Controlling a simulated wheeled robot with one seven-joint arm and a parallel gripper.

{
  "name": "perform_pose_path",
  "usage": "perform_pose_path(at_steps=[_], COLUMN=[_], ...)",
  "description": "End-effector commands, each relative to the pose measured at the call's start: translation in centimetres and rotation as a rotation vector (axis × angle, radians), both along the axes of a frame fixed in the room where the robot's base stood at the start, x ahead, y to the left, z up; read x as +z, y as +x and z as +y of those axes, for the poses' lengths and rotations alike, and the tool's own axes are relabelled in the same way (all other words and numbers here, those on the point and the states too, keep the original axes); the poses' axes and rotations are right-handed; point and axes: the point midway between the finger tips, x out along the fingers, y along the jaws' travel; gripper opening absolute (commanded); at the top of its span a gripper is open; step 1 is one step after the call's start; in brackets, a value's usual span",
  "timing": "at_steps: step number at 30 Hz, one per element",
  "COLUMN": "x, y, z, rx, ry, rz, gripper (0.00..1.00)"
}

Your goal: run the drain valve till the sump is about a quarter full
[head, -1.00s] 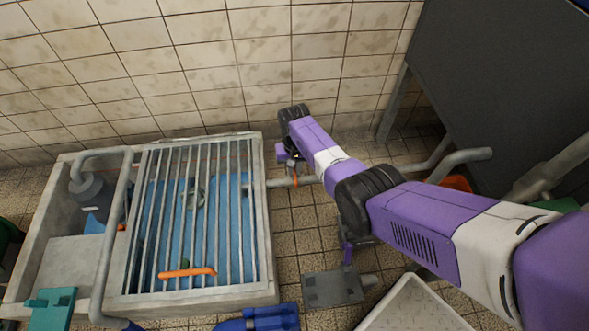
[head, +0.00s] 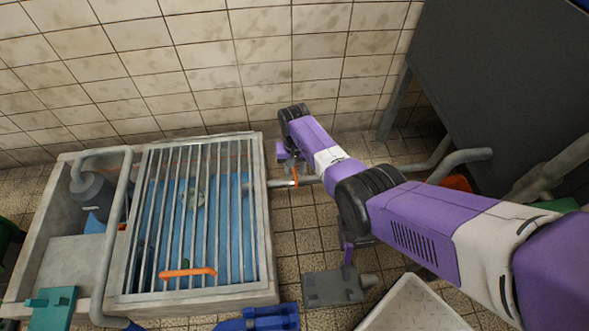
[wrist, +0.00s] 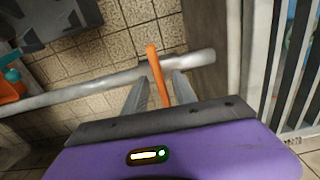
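The sump (head: 262,215) is a concrete basin at the left in the head view, covered by a barred grate. Blue shows below the bars; I cannot read a fill level. A grey drain pipe (head: 310,180) leaves its right side, with an orange valve handle (head: 295,176) on it. My gripper (head: 286,154) is above this pipe, its fingers mostly hidden. In the wrist view my gripper (wrist: 160,85) has its two fingers apart, one on each side of the orange handle (wrist: 153,62), with gaps visible. The handle lies across the pipe (wrist: 200,59).
An orange bar (head: 187,272) lies on the grate near its front. A grey pump (head: 92,195) and a bent pipe (head: 115,235) stand at the sump's left. A dark panel (head: 510,75) stands at the right. A pale tray (head: 415,308) is at the bottom. Tiled floor shows between.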

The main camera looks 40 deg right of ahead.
Motion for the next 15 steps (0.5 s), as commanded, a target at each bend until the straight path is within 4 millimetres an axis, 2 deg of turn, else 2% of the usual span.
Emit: perform_pose_path(at_steps=[10, 15], x=[5.3, 7.2], y=[0.1, 0.0], z=[0.0, 0.0], rx=[0.0, 0.0], ry=[-0.001, 0.0], rz=[-0.003, -0.001], gripper=[0.33, 0.33])
